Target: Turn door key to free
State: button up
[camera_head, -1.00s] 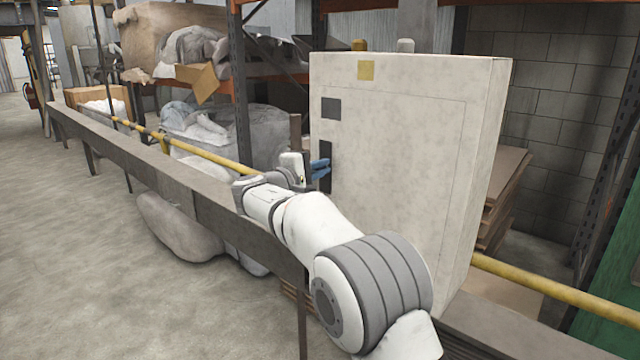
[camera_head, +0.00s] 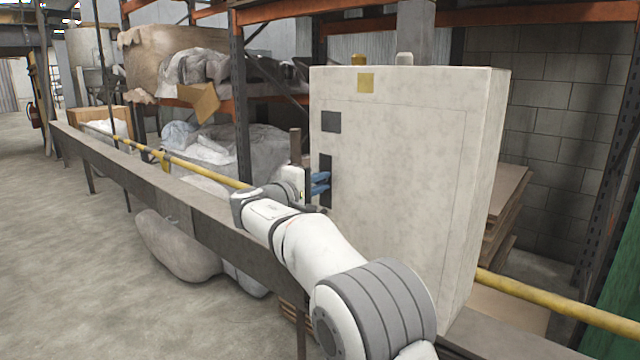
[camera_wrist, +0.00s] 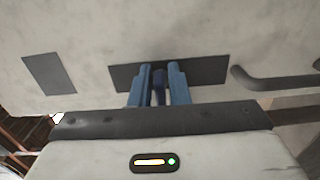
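A tall off-white cabinet (camera_head: 400,170) has a narrow dark plate (camera_head: 326,168) on its door. My gripper (camera_head: 319,184) is at the plate. Its two blue fingers lie on either side of the key, close together, and seem shut on it. Any thin gap beside the key is hard to make out. The fingertips (camera_wrist: 160,70) are at the plate. The key cannot be made out in the head view.
A dark square panel (camera_head: 331,122) sits above the plate. A dark curved handle (camera_wrist: 275,83) is right of the plate in the wrist view. A grey beam (camera_head: 180,200) and a yellow rail (camera_head: 205,172) run past the cabinet. Loaded shelves stand behind.

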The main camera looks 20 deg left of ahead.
jog(key=o, duration=0.3)
jog(key=shift+d, duration=0.1)
jog(key=v, duration=0.7)
jog(key=shift+s+p, duration=0.3)
jog(key=shift+s, duration=0.1)
